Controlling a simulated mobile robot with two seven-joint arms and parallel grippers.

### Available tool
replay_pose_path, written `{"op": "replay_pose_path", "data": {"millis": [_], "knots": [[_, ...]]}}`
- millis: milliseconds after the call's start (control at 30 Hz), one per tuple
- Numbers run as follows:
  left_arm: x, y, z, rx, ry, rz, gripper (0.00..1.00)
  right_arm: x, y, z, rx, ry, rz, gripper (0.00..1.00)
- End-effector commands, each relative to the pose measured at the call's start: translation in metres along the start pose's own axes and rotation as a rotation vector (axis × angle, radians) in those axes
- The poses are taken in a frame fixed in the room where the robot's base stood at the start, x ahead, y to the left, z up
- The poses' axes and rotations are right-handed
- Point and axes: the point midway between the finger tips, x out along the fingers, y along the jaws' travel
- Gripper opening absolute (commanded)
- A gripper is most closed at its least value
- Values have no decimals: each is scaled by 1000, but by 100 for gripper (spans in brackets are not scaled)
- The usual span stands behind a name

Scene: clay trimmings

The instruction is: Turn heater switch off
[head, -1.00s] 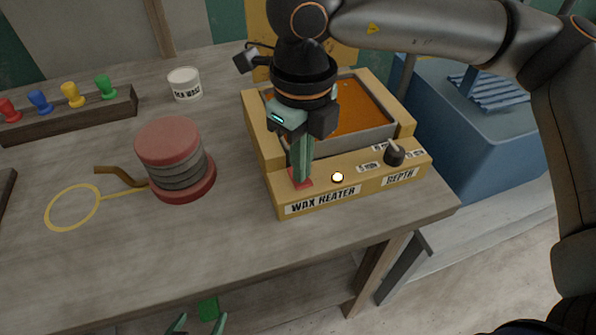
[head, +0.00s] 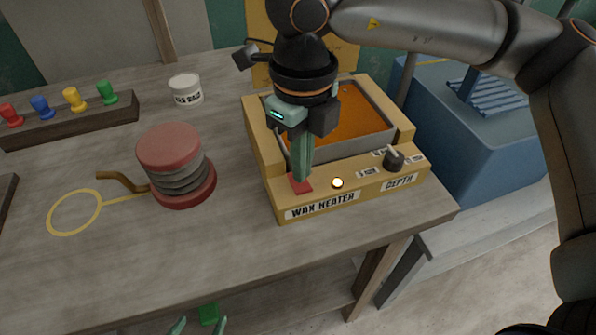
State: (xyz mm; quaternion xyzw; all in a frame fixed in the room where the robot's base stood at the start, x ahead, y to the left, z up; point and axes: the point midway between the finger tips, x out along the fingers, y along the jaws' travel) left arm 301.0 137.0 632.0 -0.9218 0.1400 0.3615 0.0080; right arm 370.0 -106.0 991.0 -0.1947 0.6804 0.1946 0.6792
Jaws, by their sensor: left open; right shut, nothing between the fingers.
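The wax heater (head: 270,198) is a yellow box at the table's right front, holding a pan of orange wax (head: 362,115). The red heater switch (head: 301,186) is on its front ledge, left of a small glowing lamp (head: 338,183). A dark depth knob (head: 394,160) is further right. My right gripper (head: 302,178) is shut and empty, pointing down at the switch, its tips at or just above it; contact cannot be told. It hides part of the switch. My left gripper (head: 198,325) is open at the bottom edge, only its fingertips showing, below the table front.
A red and grey spool-like stack (head: 178,172) stands left of the heater, beside a yellow ring (head: 75,212). A white jar (head: 185,90) and a rack of coloured pegs (head: 72,121) are behind. A blue bin (head: 460,130) stands right. The table front is clear.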

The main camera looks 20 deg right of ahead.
Motion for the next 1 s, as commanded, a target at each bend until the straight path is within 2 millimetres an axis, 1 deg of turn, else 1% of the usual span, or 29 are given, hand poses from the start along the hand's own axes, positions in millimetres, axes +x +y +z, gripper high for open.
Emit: {"op": "replay_pose_path", "data": {"millis": [33,533,1000], "knots": [[-3,0,-4,0,0,0,100,-7,0,0,0,-1,0,0],[-18,2,-20,0,-1,0,100,-47,0,0,0,-3,0,0],[-18,2,-21,0,0,0,100,-48,0,0,0,-2,0,0]]}}
